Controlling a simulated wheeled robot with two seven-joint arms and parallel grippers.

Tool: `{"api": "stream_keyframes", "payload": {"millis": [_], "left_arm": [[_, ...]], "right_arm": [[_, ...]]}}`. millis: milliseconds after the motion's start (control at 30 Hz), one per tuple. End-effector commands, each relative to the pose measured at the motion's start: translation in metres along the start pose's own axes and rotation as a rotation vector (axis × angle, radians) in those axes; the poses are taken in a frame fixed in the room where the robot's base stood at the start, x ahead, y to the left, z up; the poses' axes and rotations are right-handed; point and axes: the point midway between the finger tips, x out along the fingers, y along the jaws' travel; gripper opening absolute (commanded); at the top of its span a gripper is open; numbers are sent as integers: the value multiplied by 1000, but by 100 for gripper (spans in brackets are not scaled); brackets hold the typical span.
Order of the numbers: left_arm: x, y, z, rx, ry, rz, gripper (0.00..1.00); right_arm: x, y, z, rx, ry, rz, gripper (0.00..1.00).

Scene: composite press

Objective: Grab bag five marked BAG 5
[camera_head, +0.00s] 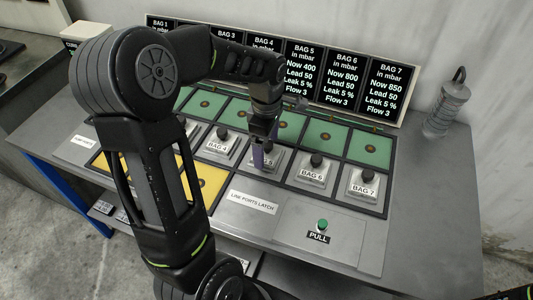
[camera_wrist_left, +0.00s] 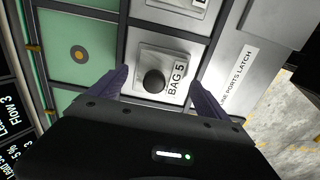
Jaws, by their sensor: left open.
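Bag five is a silver block with a dark round knob and a label reading BAG 5 (camera_wrist_left: 157,77), in its grey compartment. In the head view the bag (camera_head: 274,163) is partly hidden behind my left gripper. My left gripper (camera_head: 261,156) is over it, its fingers pointing down. In the left wrist view the open purple fingers (camera_wrist_left: 160,95) are on either side of the knob, with nothing between them that is clearly gripped. I cannot tell whether the fingers touch the bag.
BAG 4 (camera_head: 220,148), BAG 6 (camera_head: 313,173) and BAG 7 (camera_head: 362,187) sit in neighbouring compartments. Green pads (camera_head: 328,136) lie behind, with display screens (camera_head: 340,77) at the back. A green PULL button (camera_head: 322,224) and a latch label (camera_head: 254,202) are in front. A metal cylinder (camera_head: 447,108) stands at right.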

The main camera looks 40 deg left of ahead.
Motion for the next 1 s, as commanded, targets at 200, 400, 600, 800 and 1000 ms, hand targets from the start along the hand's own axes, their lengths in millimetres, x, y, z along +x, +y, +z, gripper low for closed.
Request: {"api": "stream_keyframes", "payload": {"millis": [200, 400, 600, 800, 1000], "left_arm": [[24, 0, 0, 0, 1, 0, 88], [24, 0, 0, 0, 0, 1, 88], [24, 0, 0, 0, 0, 1, 88], [24, 0, 0, -1, 0, 1, 88], [24, 0, 0, 0, 0, 1, 72]], "right_arm": [[-2, -1, 0, 0, 0, 0, 36], [-2, -1, 0, 0, 0, 0, 36], [-2, -1, 0, 0, 0, 0, 36], [-2, -1, 0, 0, 0, 0, 36], [-2, -1, 0, 0, 0, 0, 36]]}}
